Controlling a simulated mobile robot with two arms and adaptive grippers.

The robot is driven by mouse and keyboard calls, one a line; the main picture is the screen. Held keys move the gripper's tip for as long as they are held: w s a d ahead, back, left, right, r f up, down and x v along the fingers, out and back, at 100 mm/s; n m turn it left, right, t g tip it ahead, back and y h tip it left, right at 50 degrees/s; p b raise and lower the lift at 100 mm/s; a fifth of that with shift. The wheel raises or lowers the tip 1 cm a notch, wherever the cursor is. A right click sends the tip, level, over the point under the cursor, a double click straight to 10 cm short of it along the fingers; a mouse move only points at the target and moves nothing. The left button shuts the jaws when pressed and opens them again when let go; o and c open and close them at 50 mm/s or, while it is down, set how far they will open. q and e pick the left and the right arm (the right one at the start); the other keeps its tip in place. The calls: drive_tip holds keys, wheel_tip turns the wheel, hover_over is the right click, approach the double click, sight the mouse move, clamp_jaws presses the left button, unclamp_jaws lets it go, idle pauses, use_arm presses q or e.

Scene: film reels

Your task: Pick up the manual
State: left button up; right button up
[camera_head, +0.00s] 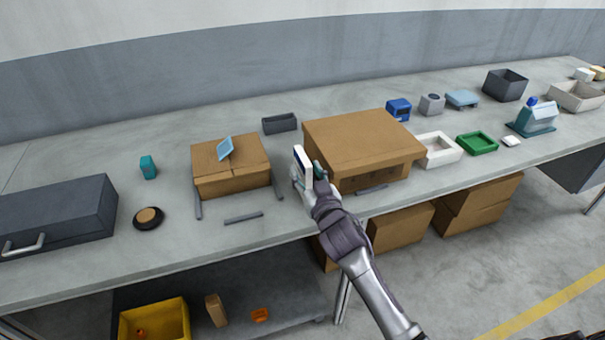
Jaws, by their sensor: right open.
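My right gripper (308,178) is open, in front of the left side of the large cardboard box. A small flat white piece with a dark blue edge (302,157) stands upright at its fingers; I cannot tell whether it touches them or whether it is the manual. A thin light blue flat item (224,148), which may also be the manual, lies tilted on top of the smaller cardboard box (232,180), left of the gripper and apart from it. My left gripper is not in view.
The large cardboard box (360,138) stands right beside my right gripper. Grey strips (244,217) lie near the table's (180,245) front edge. A dark grey case (60,212) and a round dark item (149,217) are at left. White (437,150) and green trays (478,143) are at right.

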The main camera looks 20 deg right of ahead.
sight(303, 160)
drive_tip(key=w, duration=0.3)
drive_tip(key=w+p, duration=0.1)
drive_tip(key=w, duration=0.1)
drive_tip(key=shift+d+f, duration=0.15)
drive_tip(key=shift+d, duration=0.1)
clamp_jaws()
